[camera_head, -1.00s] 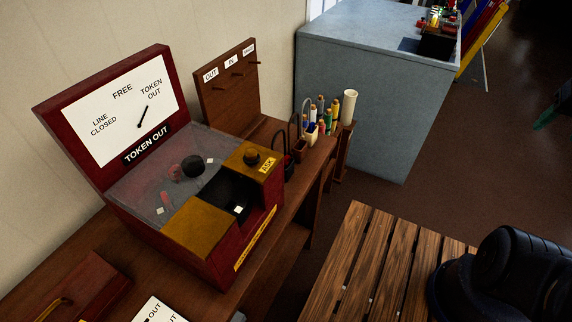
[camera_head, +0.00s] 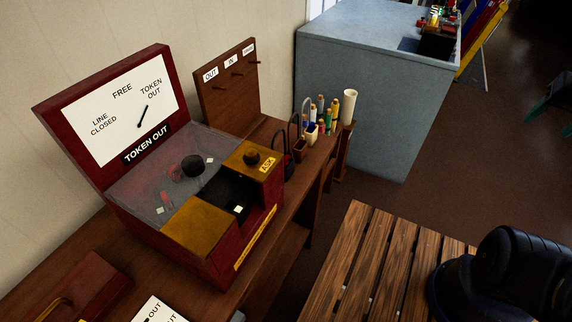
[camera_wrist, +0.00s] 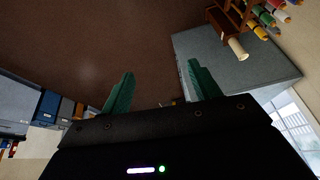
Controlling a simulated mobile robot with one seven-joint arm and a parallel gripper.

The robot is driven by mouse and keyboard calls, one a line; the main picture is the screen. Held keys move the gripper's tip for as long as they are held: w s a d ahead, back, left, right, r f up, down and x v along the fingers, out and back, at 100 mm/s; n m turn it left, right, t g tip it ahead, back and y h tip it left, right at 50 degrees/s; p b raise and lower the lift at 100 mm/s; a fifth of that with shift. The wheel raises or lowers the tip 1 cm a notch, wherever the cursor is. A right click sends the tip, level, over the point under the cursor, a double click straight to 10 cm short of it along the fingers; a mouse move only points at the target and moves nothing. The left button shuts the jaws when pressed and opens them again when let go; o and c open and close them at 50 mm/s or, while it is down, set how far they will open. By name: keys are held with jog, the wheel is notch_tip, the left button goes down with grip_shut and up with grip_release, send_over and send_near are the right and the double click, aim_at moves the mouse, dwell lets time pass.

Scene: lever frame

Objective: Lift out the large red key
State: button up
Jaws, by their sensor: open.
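A dark red token box (camera_head: 215,262) stands on a wooden shelf at the left of the head view. It has an upright dial panel (camera_head: 125,105) and a clear sloping top. Small reddish shapes (camera_head: 165,197) show under that top, beside a round black part (camera_head: 193,166). I cannot tell whether one of them is the large red key. My gripper (camera_wrist: 160,88) shows in the wrist view with its two green fingers spread apart and nothing between them. Green finger-like shapes at the head view's right edge look like its tips, far from the box.
A wooden rack of coloured rolls (camera_head: 325,118) and a hook board (camera_head: 228,85) stand behind the box. A blue-grey cabinet (camera_head: 375,95) is at the back. A slatted wooden bench (camera_head: 365,265) is in front, with open floor beyond it.

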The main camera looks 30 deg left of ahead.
jog(key=w+a+f+m+g+y, duration=0.1)
jog(key=w+a+m, duration=0.15)
jog(key=a, duration=0.45)
jog(key=w+a+f+m+y, duration=0.1)
jog(key=w+a+m+y, duration=0.1)
jog(key=w+a, duration=0.35)
jog(key=m+g+y, duration=0.1)
jog(key=m+g, duration=0.3)
jog(key=m, duration=0.9)
send_near(286, 157)
jog(key=shift+x, duration=4.35)
jog(key=shift+c, duration=0.2)
jog(key=c, duration=1.1)
